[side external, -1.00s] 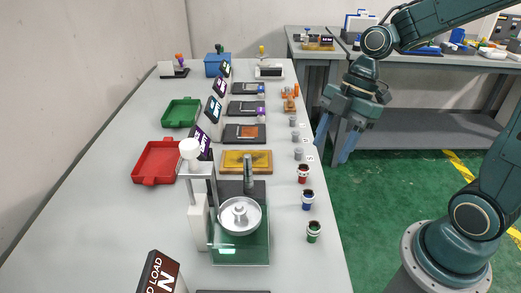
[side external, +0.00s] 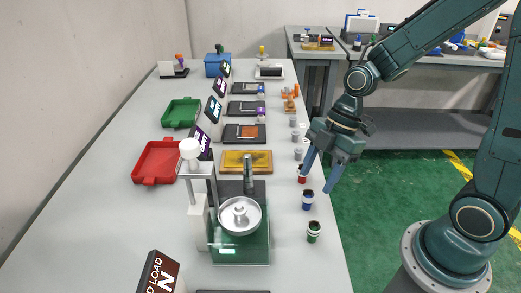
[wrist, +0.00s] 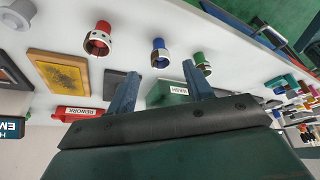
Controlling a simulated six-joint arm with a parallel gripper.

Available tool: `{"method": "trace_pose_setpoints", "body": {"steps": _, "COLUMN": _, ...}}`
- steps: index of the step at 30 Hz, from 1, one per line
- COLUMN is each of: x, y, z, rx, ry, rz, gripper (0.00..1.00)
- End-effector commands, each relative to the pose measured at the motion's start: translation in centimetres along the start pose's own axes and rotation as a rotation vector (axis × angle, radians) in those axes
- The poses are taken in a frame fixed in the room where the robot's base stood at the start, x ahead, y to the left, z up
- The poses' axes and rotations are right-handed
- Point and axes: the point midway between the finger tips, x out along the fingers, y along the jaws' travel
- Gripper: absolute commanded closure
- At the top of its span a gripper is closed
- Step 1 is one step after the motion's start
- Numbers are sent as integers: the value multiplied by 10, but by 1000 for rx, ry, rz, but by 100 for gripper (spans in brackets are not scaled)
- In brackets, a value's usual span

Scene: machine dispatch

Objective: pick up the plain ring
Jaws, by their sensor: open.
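Three short coloured pieces, each with a silvery ring around it, stand along the table's right edge: red (side external: 303,178), blue (side external: 307,204) and green (side external: 313,236). In the wrist view the red piece's ring (wrist: 98,44) shows dark marks. The rings on the blue piece (wrist: 160,58) and the green piece (wrist: 202,66) look smoother, but I cannot tell for sure which ring is plain. My gripper (side external: 317,184) is open and empty, above the table's right edge near the red and blue pieces. In the wrist view its fingertips (wrist: 161,69) point towards the blue piece.
A machine with a round metal dish (side external: 239,214) stands left of the pieces. A yellow plate (side external: 246,154) lies behind it, with red (side external: 139,174) and green (side external: 172,113) trays to the left. Small grey pieces (side external: 298,154) continue along the edge. Right of the table is open floor.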

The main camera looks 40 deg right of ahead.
Motion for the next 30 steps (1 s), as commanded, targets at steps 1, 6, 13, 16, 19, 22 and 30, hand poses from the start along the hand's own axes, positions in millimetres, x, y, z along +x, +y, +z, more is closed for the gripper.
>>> {"method": "trace_pose_setpoints", "body": {"steps": 1, "x": 6, "y": -1, "z": -1, "rx": 0, "ry": 0, "rz": -4, "gripper": 49}}
{"method": "trace_pose_setpoints", "body": {"steps": 6, "x": 24, "y": -2, "z": -1, "rx": 0, "ry": 0, "rz": -4, "gripper": 49}}
{"method": "trace_pose_setpoints", "body": {"steps": 13, "x": 36, "y": -1, "z": -1, "rx": 1, "ry": -1, "rz": 0, "gripper": 49}}
{"method": "trace_pose_setpoints", "body": {"steps": 16, "x": 36, "y": -1, "z": -1, "rx": 1, "ry": -1, "rz": 1, "gripper": 49}}
{"method": "trace_pose_setpoints", "body": {"steps": 19, "x": 36, "y": -1, "z": -1, "rx": 1, "ry": -1, "rz": 1, "gripper": 49}}
{"method": "trace_pose_setpoints", "body": {"steps": 22, "x": 36, "y": -1, "z": -1, "rx": 1, "ry": 0, "rz": 1, "gripper": 49}}
{"method": "trace_pose_setpoints", "body": {"steps": 30, "x": 36, "y": -1, "z": -1, "rx": 0, "ry": 0, "rz": 0, "gripper": 62}}
